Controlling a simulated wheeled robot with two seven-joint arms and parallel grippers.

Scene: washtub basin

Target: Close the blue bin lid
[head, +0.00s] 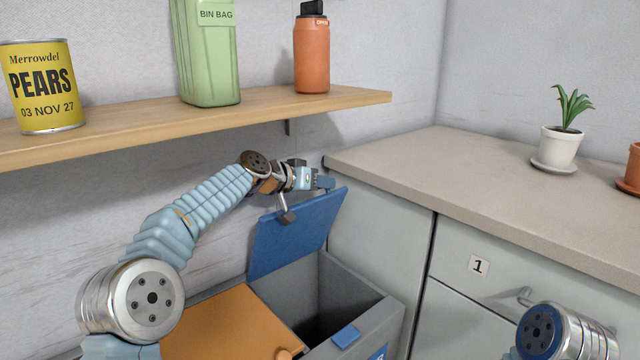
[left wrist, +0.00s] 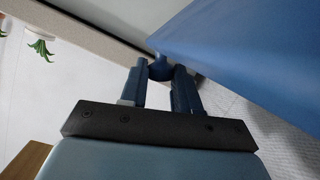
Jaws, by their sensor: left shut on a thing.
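The blue bin lid (head: 292,240) stands raised and tilted up at the back of the grey bin (head: 350,292), whose dark opening shows below it. My left gripper (head: 325,182) is at the lid's upper right corner. In the left wrist view, the fingers of my left gripper (left wrist: 161,82) are shut on a small blue knob (left wrist: 159,70) at the edge of the blue lid (left wrist: 245,45). My right gripper is out of view; only part of my right arm shows at the lower right.
An orange lid (head: 225,325) lies left of the open bin. A grey counter (head: 480,185) with potted plants and a cabinet stands close on the right.

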